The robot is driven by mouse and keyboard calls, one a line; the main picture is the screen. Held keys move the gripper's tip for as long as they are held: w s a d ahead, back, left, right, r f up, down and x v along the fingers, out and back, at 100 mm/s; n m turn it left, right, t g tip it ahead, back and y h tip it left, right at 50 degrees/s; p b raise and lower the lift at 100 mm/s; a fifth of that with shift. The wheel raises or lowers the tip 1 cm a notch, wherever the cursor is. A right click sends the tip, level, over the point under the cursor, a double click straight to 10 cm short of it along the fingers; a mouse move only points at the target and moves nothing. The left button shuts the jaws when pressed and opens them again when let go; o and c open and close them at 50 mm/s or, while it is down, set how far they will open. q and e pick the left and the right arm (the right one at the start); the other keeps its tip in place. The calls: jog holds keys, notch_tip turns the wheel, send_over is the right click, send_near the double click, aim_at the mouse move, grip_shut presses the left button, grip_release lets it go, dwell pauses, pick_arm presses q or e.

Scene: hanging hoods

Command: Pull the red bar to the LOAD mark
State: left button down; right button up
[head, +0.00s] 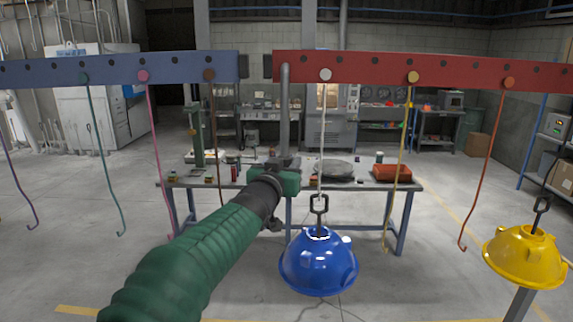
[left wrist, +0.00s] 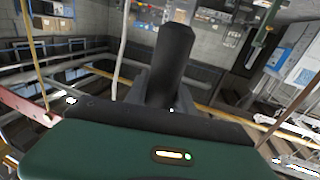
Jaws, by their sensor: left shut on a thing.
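The red bar (head: 440,68) spans the upper right of the head view, with coloured knobs and hanging hooks along it. A grey vertical handle (head: 285,110) hangs from its left end. My left gripper (head: 284,168) is shut on the handle's lower part, in front of the bench. In the left wrist view a dark cylinder (left wrist: 172,65), which appears to be the handle, stands between the fingers. A blue hood (head: 319,262) hangs by its black loop from the white hook (head: 322,140). I cannot make out a LOAD mark. My right gripper is not in view.
A blue bar (head: 120,68) with hanging hooks ends left of the red bar, with a gap between them. A yellow hood (head: 525,255) is at the right above a grey post (head: 520,305). A workbench (head: 345,184) with tools stands behind.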

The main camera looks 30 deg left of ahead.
pick_arm(q)
jog(key=shift+w+d+f, duration=0.1)
jog(key=shift+f, duration=0.05)
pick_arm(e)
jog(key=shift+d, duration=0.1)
pick_arm(q)
jog(key=c, duration=1.4)
grip_release()
jog(key=shift+o, duration=1.3)
jog(key=shift+w+d, duration=0.1)
jog(key=shift+w, duration=0.15)
jog(key=shift+o, duration=0.4)
jog(key=shift+w+f, duration=0.1)
jog(key=shift+w, duration=0.15)
jog(key=p+v, duration=1.1)
jog(key=v, duration=0.5)
jog(key=shift+s, duration=0.35)
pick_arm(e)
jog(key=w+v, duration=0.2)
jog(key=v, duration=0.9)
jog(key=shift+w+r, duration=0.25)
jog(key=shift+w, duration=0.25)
pick_arm(q)
jog(key=shift+d, duration=0.1)
